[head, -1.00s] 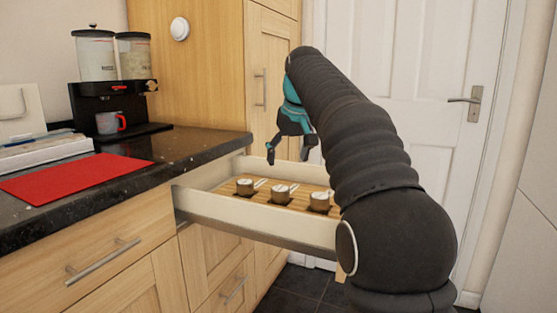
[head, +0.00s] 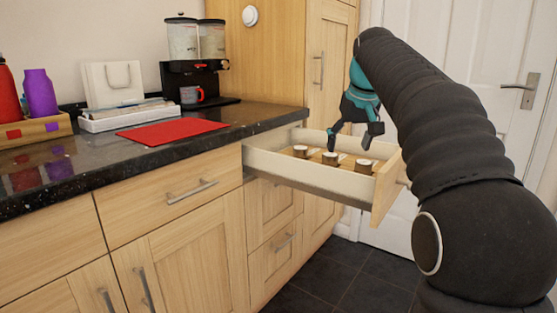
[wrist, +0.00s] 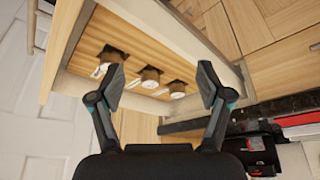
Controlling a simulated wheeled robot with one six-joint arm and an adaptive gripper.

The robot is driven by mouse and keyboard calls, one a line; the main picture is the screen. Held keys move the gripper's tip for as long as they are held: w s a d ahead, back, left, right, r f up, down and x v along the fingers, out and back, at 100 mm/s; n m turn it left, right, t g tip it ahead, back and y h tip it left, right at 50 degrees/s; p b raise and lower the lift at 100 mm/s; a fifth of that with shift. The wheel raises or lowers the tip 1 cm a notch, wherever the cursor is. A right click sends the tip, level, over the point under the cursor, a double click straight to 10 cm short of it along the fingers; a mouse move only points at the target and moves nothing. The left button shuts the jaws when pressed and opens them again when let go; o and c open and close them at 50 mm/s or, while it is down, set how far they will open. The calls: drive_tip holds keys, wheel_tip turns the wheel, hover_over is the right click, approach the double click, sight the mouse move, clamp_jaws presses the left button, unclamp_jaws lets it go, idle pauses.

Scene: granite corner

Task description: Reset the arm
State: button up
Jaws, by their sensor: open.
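My gripper (head: 348,143) is open and empty, above the open drawer (head: 290,166) in the head view. My dark, ribbed arm reaches to it from the right. In the wrist view the two fingers of my gripper (wrist: 159,85) are spread wide, with the drawer (wrist: 165,35) beyond them. Several small brown cups with white tops, one of them the right cup (head: 364,166), stand in a row on the drawer's wooden insert. They also show between the fingers, the middle cup (wrist: 150,78) among them.
A dark granite counter (head: 255,118) runs along the left. It holds a red mat (head: 172,132), a black dispenser machine with a mug (head: 191,95), a white bag (head: 112,84), and red and purple bottles (head: 40,92). A white door (head: 470,40) stands behind my arm. Dark floor tiles lie below.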

drive_tip(key=s+f+m, duration=0.1)
drive_tip(key=s+f, duration=0.3)
drive_tip(key=s, duration=0.5)
drive_tip(key=s+f, duration=0.3)
drive_tip(key=s, duration=0.7)
drive_tip(key=s+f+t, duration=0.1)
drive_tip(key=s+f, duration=1.4)
drive_tip(key=f, duration=0.1)
drive_tip(key=shift+s+a+f+m+h, duration=0.2)
drive_tip(key=shift+s+m+h, duration=0.1)
drive_tip(key=shift+m, duration=0.1)
